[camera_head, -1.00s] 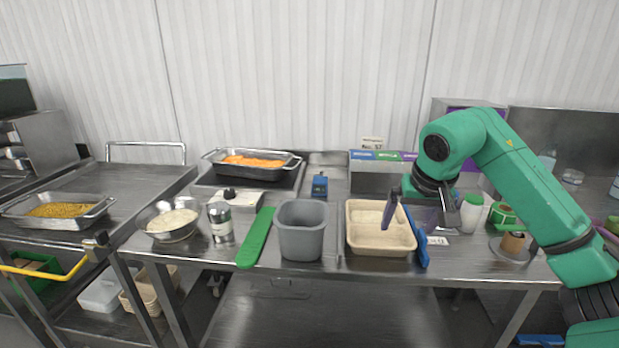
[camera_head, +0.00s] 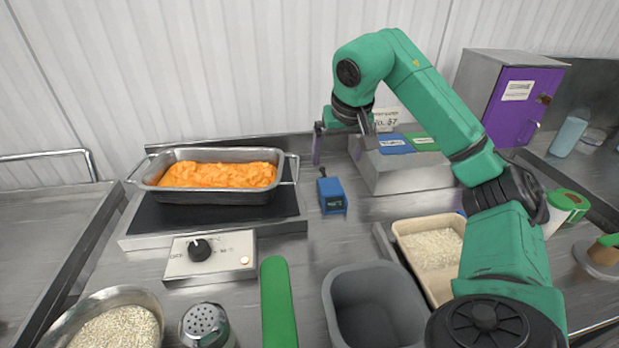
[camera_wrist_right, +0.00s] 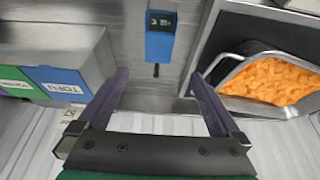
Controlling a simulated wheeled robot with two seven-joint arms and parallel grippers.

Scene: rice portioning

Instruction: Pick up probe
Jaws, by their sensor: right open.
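The probe (camera_head: 332,193) is a small blue device with a dark display and a short black stem. It lies on the steel table, right of the orange food pan. It also shows in the right wrist view (camera_wrist_right: 160,38), at the top centre with its stem pointing down between the finger tips. My right gripper (camera_head: 343,148) is open and empty, held above and behind the probe near the wall. In the right wrist view its two dark fingers (camera_wrist_right: 160,76) are spread, with the probe's body beyond them. My left gripper is out of view.
A pan of orange food (camera_head: 218,196) sits on a black hotplate left of the probe. A metal box with blue and green labels (camera_head: 398,178) stands close to its right. A grey bin (camera_head: 374,280) and a beige rice tray (camera_head: 404,236) are in front.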

